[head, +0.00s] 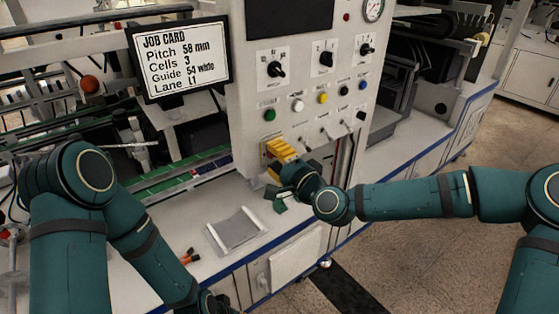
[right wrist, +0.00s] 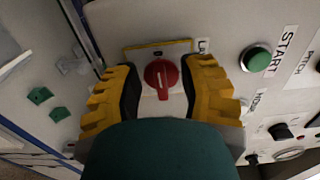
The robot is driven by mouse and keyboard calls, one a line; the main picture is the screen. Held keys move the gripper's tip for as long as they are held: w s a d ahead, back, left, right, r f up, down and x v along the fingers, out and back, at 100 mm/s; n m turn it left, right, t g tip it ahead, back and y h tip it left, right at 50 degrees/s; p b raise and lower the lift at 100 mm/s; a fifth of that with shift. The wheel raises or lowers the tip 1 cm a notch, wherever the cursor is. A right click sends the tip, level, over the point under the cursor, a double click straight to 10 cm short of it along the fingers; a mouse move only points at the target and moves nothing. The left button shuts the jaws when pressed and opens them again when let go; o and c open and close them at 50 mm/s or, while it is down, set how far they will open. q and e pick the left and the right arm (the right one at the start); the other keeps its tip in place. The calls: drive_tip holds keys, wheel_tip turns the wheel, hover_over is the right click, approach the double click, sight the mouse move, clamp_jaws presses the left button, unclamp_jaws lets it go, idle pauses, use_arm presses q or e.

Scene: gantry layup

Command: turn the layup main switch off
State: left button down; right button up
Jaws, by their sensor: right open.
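The main switch is a red rotary knob (right wrist: 162,78) on a yellow plate (right wrist: 186,47), its handle pointing down in the right wrist view. Its label is mostly hidden behind a finger. My right gripper (right wrist: 165,88) is open, with one yellow finger on each side of the knob and a visible gap to both. In the head view my right gripper (head: 280,150) is at the lower front of the control panel (head: 305,95) and hides the knob. My left gripper (head: 213,302) is low at the bottom edge, mostly hidden, its fingers unclear.
A green START button (right wrist: 257,59) is close beside the right finger. Other buttons, dials and toggles (head: 360,115) cover the panel above. A job card screen (head: 178,60) stands left. A grey tray (head: 237,230) lies on the white bench top. The floor at right is clear.

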drive_tip(key=v, duration=1.2)
drive_tip(key=s+a+f+n+g+h, duration=0.1)
drive_tip(key=s+f+n+g+h, duration=0.25)
drive_tip(key=f, duration=1.05)
drive_tip(key=s+a+f+n+g, duration=0.1)
drive_tip(key=s+f+n+g, duration=0.35)
drive_tip(key=f, duration=0.85)
drive_tip(key=s+d+f+n+g+h, duration=0.1)
drive_tip(key=s+d+f+g+h, duration=0.2)
drive_tip(key=s+f, duration=0.4)
drive_tip(key=d+f+g, duration=0.1)
drive_tip(key=d, duration=0.1)
drive_tip(key=shift+d+g, duration=0.3)
drive_tip(key=shift+g, duration=0.1)
